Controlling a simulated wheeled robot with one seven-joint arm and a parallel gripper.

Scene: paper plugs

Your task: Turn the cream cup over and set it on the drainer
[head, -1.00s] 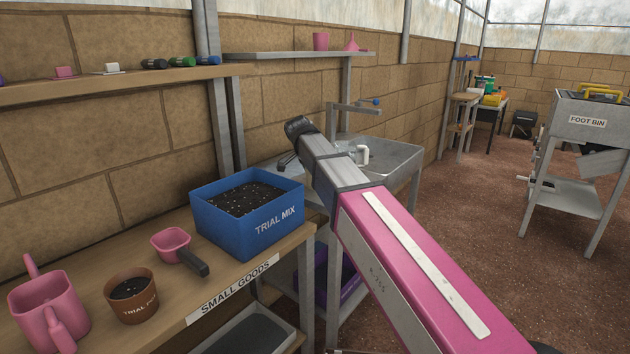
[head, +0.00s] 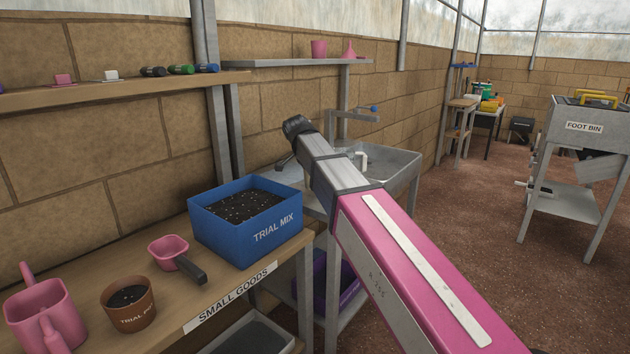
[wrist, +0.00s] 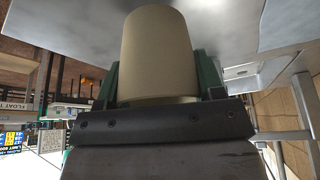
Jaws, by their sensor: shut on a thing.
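The cream cup (wrist: 158,45) fills the upper middle of the wrist view. My gripper (wrist: 157,88) is shut on it, with a green finger on each side. I cannot tell which way up the cup is, and its inside does not show. In the head view my arm reaches over the metal sink unit, and the cup and fingers are hidden behind it. The drainer (head: 272,176) seems to be the flat grey part left of the sink basin (head: 396,164), partly covered by my arm. A grey metal surface (wrist: 225,30) shows close behind the cup in the wrist view.
A blue TRIAL MIX box (head: 246,222) stands on the bench left of the sink, with a pink scoop (head: 168,250), a brown pot (head: 128,304) and a pink can (head: 42,315). A shelf (head: 290,63) hangs above.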

